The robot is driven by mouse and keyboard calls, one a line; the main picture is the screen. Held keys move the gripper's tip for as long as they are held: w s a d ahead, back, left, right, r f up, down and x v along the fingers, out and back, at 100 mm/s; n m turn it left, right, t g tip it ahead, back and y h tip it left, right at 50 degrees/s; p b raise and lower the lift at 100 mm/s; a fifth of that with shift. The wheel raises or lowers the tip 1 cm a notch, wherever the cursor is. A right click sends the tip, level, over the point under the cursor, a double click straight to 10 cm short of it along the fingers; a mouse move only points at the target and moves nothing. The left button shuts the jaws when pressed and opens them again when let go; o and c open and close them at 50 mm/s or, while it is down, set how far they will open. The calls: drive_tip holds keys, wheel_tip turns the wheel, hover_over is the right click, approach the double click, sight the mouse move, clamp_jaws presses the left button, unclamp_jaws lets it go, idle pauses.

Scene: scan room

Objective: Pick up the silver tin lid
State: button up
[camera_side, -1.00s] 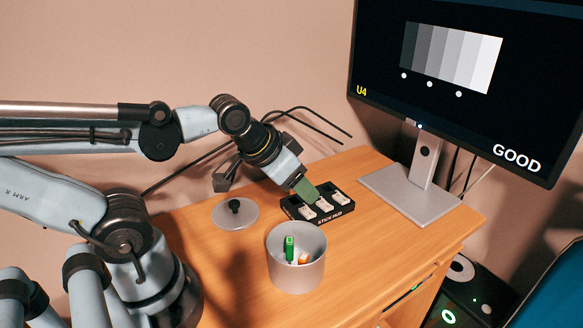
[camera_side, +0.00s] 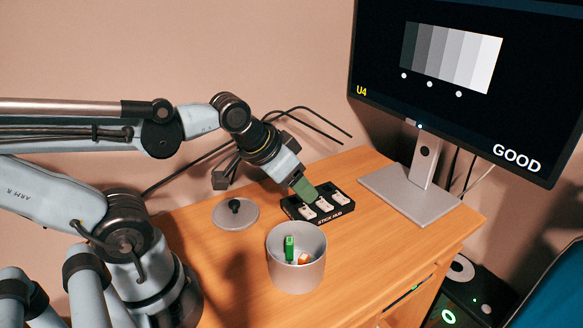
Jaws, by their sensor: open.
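The silver tin lid (camera_side: 222,214) is a flat round disc with a black knob on top. It lies on the wooden desk, left of the black stick hub. My gripper (camera_side: 306,191) is above the hub, to the right of the lid and apart from it. Its green tip points down toward the hub; the gap between the fingers is hard to make out at this size. The silver tin (camera_side: 297,277) stands uncovered in front of the hub, with a green stick (camera_side: 289,248) and an orange one (camera_side: 305,259) inside.
The black stick hub (camera_side: 336,214) holds several white sticks. A monitor (camera_side: 470,120) on a grey stand (camera_side: 400,193) stands at the back right. Black cables run along the wall behind the desk. Bare desk (camera_side: 380,240) lies right of the tin.

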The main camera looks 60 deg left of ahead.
drive_tip(key=s+a+n+g+y, duration=0.1)
drive_tip(key=s+a+n+g, duration=0.15)
drive_tip(key=a, duration=0.55)
drive_tip(key=n+g+h, duration=0.1)
drive_tip(key=n+g, duration=0.1)
drive_tip(key=g, duration=0.2)
hover_over(234, 202)
drive_tip(key=shift+w+d+f, duration=0.1)
drive_tip(key=shift+d+f, duration=0.05)
drive_tip(key=shift+f, duration=1.65)
drive_tip(key=shift+d+f, duration=0.1)
drive_tip(key=shift+f, duration=1.65)
drive_tip(key=shift+a+f, duration=0.15)
drive_tip(key=shift+f, duration=0.75)
drive_tip(key=shift+a+f, duration=0.15)
drive_tip(key=shift+f, duration=1.6)
clamp_jaws()
